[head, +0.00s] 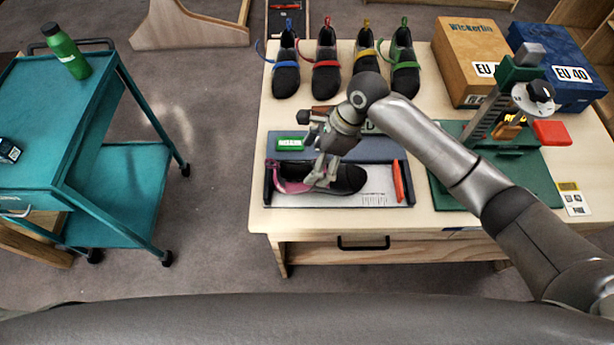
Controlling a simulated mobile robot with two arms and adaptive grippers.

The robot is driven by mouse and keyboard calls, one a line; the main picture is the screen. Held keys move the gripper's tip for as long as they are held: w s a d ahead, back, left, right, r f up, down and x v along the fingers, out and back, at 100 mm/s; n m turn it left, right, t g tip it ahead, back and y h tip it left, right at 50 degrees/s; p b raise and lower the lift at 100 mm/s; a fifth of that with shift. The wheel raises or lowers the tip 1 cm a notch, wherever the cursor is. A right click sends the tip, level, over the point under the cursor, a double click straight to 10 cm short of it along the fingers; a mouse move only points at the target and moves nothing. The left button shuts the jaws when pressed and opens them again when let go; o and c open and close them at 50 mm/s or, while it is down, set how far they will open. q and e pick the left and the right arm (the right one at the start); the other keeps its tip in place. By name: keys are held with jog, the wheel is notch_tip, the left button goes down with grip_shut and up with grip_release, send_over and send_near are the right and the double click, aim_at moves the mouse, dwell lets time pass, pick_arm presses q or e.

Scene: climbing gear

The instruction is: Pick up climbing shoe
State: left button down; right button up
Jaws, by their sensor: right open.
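A dark climbing shoe with a pink part (347,180) lies in a shallow tray (375,203) near the table's front edge. My right gripper (321,181) is open and points down at the middle of this shoe, hiding part of it. I cannot tell whether the fingers touch the shoe. Several more dark shoes stand in a row at the back of the table: one with a blue strap (286,72), one red (326,72), one yellow (366,60) and one green (404,75). My left gripper does not show.
A green device with a post (493,110) stands on a green mat (540,185) at right. Shoe boxes, brown (470,50) and blue (560,60), stand behind it. An orange-red tool (398,181) lies in the tray. A teal cart (60,120) with a green bottle (66,52) is at left.

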aim_at(310, 168)
jog(key=shift+s+p+x, duration=0.1)
jog(key=shift+p+x, duration=0.2)
jog(key=shift+x, duration=1.3)
jog(key=shift+s+p+x, duration=0.15)
jog(key=shift+p+x, duration=0.15)
jog(key=shift+x, duration=1.25)
jog(key=shift+d, duration=0.1)
jog(key=shift+c, duration=0.4)
jog(key=c, duration=1.2)
jog(key=shift+r, duration=0.4)
notch_tip(310, 168, up, 2)
jog(key=shift+r+b, duration=0.15)
jog(key=shift+b, duration=0.4)
jog(key=s+r, duration=0.3)
jog(key=s, duration=0.1)
jog(key=s+r, duration=0.3)
jog(key=s, duration=0.2)
jog(key=s+r, duration=0.4)
jog(key=s, duration=0.1)
jog(key=shift+b, duration=0.3)
